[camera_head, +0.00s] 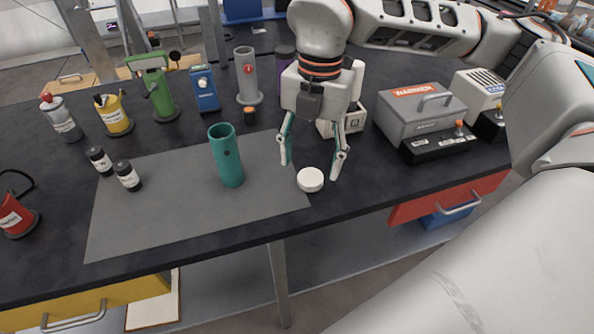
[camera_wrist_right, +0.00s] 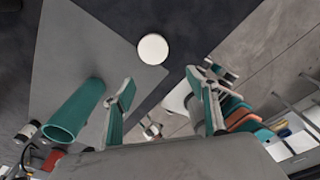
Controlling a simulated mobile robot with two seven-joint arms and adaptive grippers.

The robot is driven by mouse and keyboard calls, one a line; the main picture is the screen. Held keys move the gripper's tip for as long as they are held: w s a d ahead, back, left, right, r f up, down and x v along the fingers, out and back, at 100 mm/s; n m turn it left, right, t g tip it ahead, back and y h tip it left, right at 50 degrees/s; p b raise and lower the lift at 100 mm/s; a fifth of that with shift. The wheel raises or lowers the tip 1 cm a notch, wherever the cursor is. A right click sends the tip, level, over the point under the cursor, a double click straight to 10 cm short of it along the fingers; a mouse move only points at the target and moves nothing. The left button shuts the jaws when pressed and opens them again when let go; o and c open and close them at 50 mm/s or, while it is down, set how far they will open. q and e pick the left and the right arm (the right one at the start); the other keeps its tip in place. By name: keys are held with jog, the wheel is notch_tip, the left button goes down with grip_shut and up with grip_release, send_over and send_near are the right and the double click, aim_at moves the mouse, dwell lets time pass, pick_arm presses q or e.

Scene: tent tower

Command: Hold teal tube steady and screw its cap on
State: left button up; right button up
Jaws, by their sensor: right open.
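The teal tube (camera_head: 228,158) stands upright and open-topped on the grey mat (camera_head: 140,215); it also shows at the left in the right wrist view (camera_wrist_right: 78,108). A round white cap (camera_head: 310,180) lies flat at the mat's right edge, and it shows at the top in the right wrist view (camera_wrist_right: 153,48). My right gripper (camera_head: 312,168) points down with its fingers spread, above and around the cap's place in the head view. In the wrist view the cap lies beyond the fingertips (camera_wrist_right: 160,80), apart from them. My left gripper is in neither view.
Two small dark bottles (camera_head: 127,176) stand at the mat's left. Behind are a yellow can (camera_head: 114,116), a green device (camera_head: 158,95), a blue device (camera_head: 205,90) and a grey cylinder (camera_head: 247,78). A grey toolbox (camera_head: 420,105) stands right of my right gripper. The mat's front is clear.

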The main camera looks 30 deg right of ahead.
aim_at(310, 177)
jog(key=shift+w+d+r+m+h, duration=0.2)
jog(key=shift+w+d+r+m, duration=0.15)
jog(key=shift+d, duration=0.25)
jog(key=shift+w+d+r+m+h, duration=0.2)
jog(key=shift+w+d+m, duration=0.05)
jog(key=shift+w+d, duration=0.25)
jog(key=shift+s+f, duration=0.1)
notch_tip(310, 177, down, 2)
jog(key=shift+f, duration=0.2)
jog(key=shift+f, duration=0.1)
jog(key=f, duration=0.5)
jog(key=shift+w+a+b, duration=0.25)
jog(key=shift+w+b, duration=0.1)
